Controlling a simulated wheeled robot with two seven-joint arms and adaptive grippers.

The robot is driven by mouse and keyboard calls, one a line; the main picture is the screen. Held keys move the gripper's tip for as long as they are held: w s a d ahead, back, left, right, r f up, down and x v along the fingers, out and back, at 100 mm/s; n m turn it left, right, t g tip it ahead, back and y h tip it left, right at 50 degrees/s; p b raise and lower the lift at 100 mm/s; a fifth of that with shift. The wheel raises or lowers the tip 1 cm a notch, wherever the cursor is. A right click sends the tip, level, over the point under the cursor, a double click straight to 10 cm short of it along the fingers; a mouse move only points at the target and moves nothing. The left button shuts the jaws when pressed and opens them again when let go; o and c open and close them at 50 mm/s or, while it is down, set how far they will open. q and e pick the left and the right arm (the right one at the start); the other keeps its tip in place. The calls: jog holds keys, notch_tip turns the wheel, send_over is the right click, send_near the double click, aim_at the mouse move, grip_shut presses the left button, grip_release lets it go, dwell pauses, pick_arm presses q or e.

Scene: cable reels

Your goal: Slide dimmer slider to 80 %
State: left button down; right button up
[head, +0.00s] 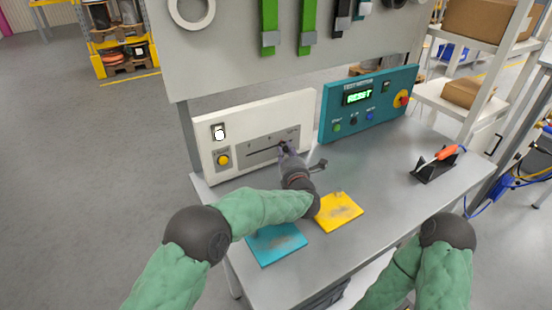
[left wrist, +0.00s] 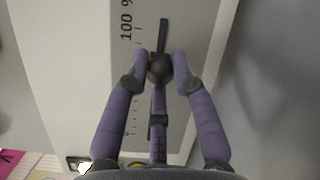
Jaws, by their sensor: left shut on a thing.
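The dimmer slider's black round knob (left wrist: 160,69) sits in a dark slot (left wrist: 163,38) on a white panel. A printed scale runs beside the slot, with "100 %" at one end. My left gripper (left wrist: 160,67) is shut on the knob, one purple finger on each side. In the wrist view the knob is a little short of the "100 %" mark; its exact reading is too small to tell. In the head view the white panel (head: 210,165) stands at the bench's back left, and my left gripper (head: 287,149) reaches the right part of its slot (head: 258,150). My right gripper is outside the frame.
A teal panel (head: 345,122) with a lit display stands to the right. A yellow plate (head: 340,211) and a blue plate (head: 276,244) lie on the bench (head: 385,190). A soldering iron stand (head: 434,168) is at right.

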pick_arm(q)
jog(key=shift+w+d+r, duration=0.15)
jog(key=shift+w+d, duration=0.05)
jog(key=c, duration=1)
grip_release()
jog(key=shift+s, duration=0.15)
jog(key=v, duration=1.1)
jog(key=shift+s+d, duration=0.15)
jog(key=shift+s, duration=0.25)
